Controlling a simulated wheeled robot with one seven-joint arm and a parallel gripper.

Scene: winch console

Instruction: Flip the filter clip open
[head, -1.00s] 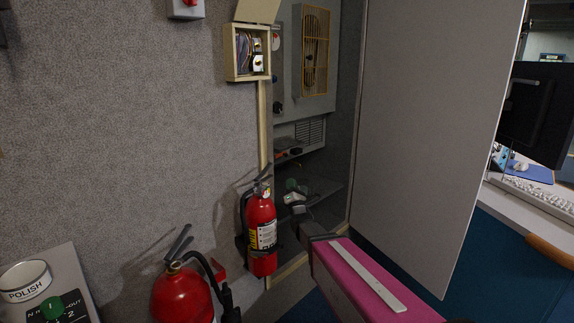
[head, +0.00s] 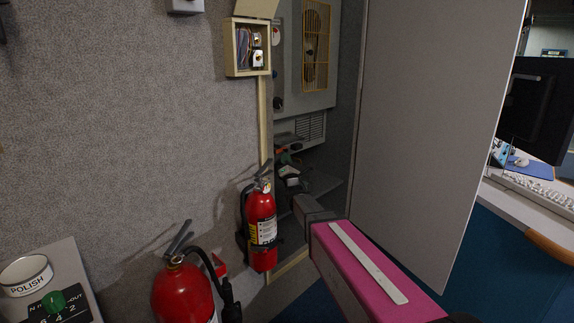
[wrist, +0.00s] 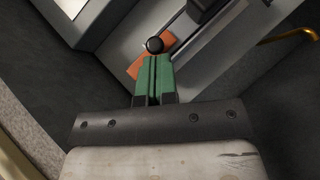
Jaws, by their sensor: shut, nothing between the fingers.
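My gripper (wrist: 154,58) is shut and empty, its two green fingers pressed together. In the head view it (head: 283,158) is inside the open cabinet, below the vent grille. In the wrist view a round black knob (wrist: 154,45) shows right at the fingertips; I cannot tell whether they touch it. An orange piece (wrist: 137,69) lies behind the fingers and is partly hidden by them. I cannot tell for certain which part is the filter clip. In the head view this spot is small and partly covered by my gripper.
The grey cabinet door (head: 430,130) stands open right of my arm. A red extinguisher (head: 262,225) stands at the cabinet's left edge, close to my arm, and another (head: 182,292) is nearer. The vent grille (head: 311,127) and an orange fan guard (head: 316,45) are above.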

